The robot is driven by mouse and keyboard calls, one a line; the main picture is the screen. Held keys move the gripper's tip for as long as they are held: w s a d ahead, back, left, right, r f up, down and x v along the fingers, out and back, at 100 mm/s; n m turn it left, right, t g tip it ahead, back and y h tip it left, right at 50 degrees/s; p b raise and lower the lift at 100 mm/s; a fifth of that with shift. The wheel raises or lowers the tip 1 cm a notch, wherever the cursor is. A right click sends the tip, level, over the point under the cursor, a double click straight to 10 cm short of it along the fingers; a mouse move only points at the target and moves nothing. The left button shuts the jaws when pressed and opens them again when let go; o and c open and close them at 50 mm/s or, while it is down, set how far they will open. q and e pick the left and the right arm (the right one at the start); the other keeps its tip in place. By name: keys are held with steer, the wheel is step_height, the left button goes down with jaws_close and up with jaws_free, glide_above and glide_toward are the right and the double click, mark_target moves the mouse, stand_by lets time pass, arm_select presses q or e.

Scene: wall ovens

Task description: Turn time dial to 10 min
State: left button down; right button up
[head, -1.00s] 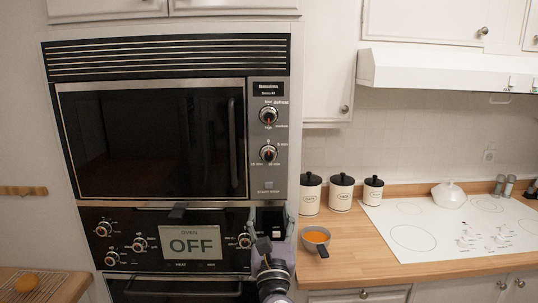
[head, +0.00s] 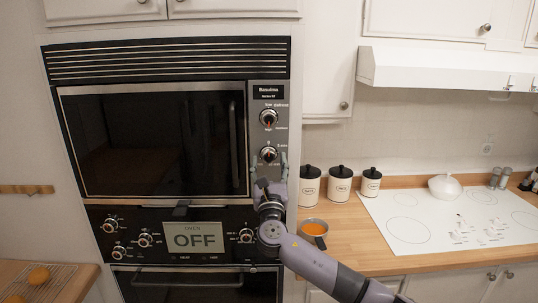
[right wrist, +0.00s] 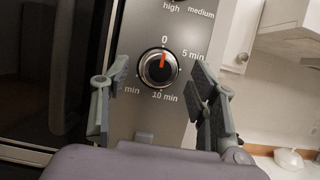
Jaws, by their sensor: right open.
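The time dial (head: 269,154) is the lower knob on the upper oven's right-hand panel. In the right wrist view the time dial (right wrist: 158,67) is round and dark with a silver rim. Its orange pointer is at the top, at or close to 0. The 10 min label (right wrist: 165,97) is below the dial and the 5 min label is at its upper right. My right gripper (head: 269,163) is open, with one finger on each side of the dial. In the right wrist view the fingers of my right gripper (right wrist: 158,80) stand apart from the dial. My left gripper is not in view.
The power dial (head: 268,118) sits above the time dial. The upper oven's door handle (head: 233,139) runs vertically to the left. Below is the lower oven panel with an OFF sign (head: 195,238).

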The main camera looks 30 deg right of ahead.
steer(key=shift+w+d+r, duration=0.3)
steer(key=shift+w+d, duration=0.05)
steer(key=shift+w, duration=0.2)
steer(key=shift+c, duration=0.3)
steer(key=c, duration=1)
